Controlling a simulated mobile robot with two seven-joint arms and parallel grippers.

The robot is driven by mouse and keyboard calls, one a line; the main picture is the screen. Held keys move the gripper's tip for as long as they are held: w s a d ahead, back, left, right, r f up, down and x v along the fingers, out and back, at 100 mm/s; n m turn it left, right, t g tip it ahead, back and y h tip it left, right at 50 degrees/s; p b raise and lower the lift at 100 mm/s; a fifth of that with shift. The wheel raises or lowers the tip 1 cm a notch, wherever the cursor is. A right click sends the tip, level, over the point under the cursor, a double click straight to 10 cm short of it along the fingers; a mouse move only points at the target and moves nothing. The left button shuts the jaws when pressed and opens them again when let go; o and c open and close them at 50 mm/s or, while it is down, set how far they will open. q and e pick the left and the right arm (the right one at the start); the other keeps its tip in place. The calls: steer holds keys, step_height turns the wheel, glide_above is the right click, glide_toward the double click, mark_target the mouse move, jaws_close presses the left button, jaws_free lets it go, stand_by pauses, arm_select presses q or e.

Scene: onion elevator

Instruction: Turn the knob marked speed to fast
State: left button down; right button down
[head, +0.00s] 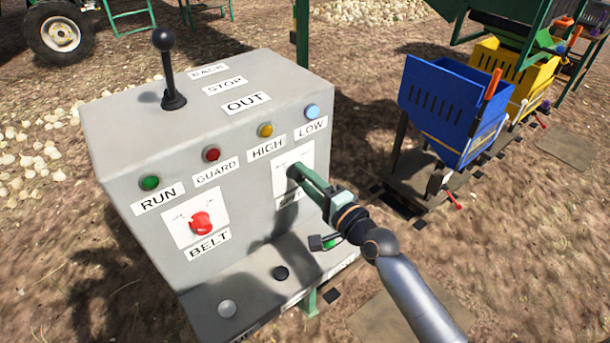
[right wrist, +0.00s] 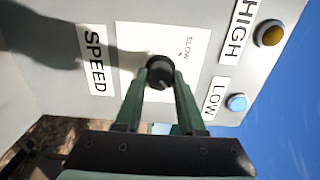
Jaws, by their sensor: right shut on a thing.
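The speed knob (right wrist: 160,72) is black and round, on a white plate (right wrist: 185,45) beside the SPEED label (right wrist: 95,60) in the right wrist view. A partly readable mark that looks like "SLOW" shows near the knob; the fast mark cannot be made out. My right gripper (right wrist: 160,85) is shut on the knob, one finger on each side. In the head view my right gripper (head: 297,174) reaches the white plate (head: 292,160) on the grey control box and hides the knob. My left gripper is not in view.
The grey control box (head: 120,210) carries a lever (head: 168,75), a red BELT knob (head: 201,223), and several coloured lights above the plates. Buttons sit on its lower ledge. A blue crate (head: 440,105) and a yellow crate (head: 515,70) stand to the right.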

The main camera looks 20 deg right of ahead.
stand_by(0.3)
steer(key=c, duration=0.5)
jaws_free()
steer(key=b+v, duration=0.2)
steer(key=v, duration=1)
steer(key=shift+s, duration=0.25)
steer(key=s+a+f+n+g+h, duration=0.1)
steer(key=s+f+n, duration=0.3)
steer(key=f, duration=0.5)
steer(key=s+a+f+n+g+h, duration=0.1)
steer(key=s+f+n+g, duration=0.3)
steer(key=f+n, duration=0.3)
steer(key=s+a+f+n+g+h, duration=0.1)
steer(key=s+f+n, duration=0.4)
steer(key=f, duration=0.5)
steer(key=shift+s+f+g+h, duration=0.4)
steer(key=shift+g+h, duration=0.1)
steer(key=shift+g, duration=0.4)
